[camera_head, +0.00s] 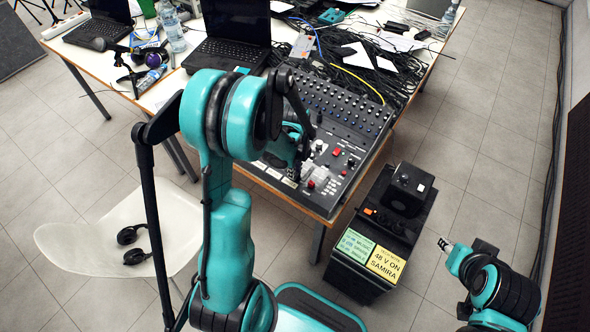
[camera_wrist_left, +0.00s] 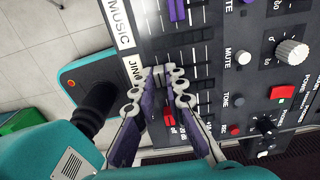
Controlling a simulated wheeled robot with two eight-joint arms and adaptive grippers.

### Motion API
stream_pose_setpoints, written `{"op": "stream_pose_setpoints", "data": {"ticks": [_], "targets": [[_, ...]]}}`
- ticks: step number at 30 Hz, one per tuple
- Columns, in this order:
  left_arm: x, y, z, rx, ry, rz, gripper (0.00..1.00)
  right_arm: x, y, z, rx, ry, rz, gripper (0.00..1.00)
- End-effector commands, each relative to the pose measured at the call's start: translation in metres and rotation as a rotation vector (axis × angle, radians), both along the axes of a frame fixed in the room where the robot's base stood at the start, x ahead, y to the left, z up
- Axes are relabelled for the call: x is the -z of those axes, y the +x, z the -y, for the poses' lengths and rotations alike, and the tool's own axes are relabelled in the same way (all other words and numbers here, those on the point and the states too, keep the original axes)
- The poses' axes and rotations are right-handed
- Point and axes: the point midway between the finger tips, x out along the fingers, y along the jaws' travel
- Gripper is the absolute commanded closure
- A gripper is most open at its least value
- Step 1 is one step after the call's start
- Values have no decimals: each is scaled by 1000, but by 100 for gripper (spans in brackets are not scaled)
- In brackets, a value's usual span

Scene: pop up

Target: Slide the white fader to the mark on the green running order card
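The black mixing desk (camera_head: 352,125) lies at the table's near corner. My left gripper (camera_head: 296,172) is low over its fader area. In the left wrist view, that gripper (camera_wrist_left: 158,74) has its fingertips either side of a small pale cap, seemingly the white fader (camera_wrist_left: 158,71), by the label beginning "JING" (camera_wrist_left: 133,68). Whether the fingers touch it is unclear. The green card (camera_head: 355,245) lies on a black case beside the table; its small print is unreadable. My right gripper (camera_head: 445,243) is away at the lower right, its fingers too small to judge.
A yellow card (camera_head: 385,264) reading "48 V ON SAMIRA" lies next to the green one on the black case (camera_head: 362,282). A purple fader (camera_wrist_left: 177,10) and a red fader (camera_wrist_left: 169,115) are near my left fingers. Cables (camera_head: 375,65) and laptops crowd the table behind.

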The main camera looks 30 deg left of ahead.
Motion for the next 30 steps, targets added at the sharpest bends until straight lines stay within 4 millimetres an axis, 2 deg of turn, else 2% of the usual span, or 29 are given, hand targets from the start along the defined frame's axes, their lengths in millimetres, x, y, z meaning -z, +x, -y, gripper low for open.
{"op": "stream_pose_setpoints", "data": {"ticks": [8,21,22,24,30], "targets": [[-2,4,0,0,1,0,100,-1,0,0,0,0,0,64],[-2,29,2,0,1,0,100,1,0,0,0,0,0,64],[-2,29,2,0,1,0,81,1,0,0,0,0,0,64],[-2,29,2,-1,1,0,65,1,0,0,0,0,0,64],[-1,29,2,0,1,0,65,1,0,0,0,0,0,64]]}}
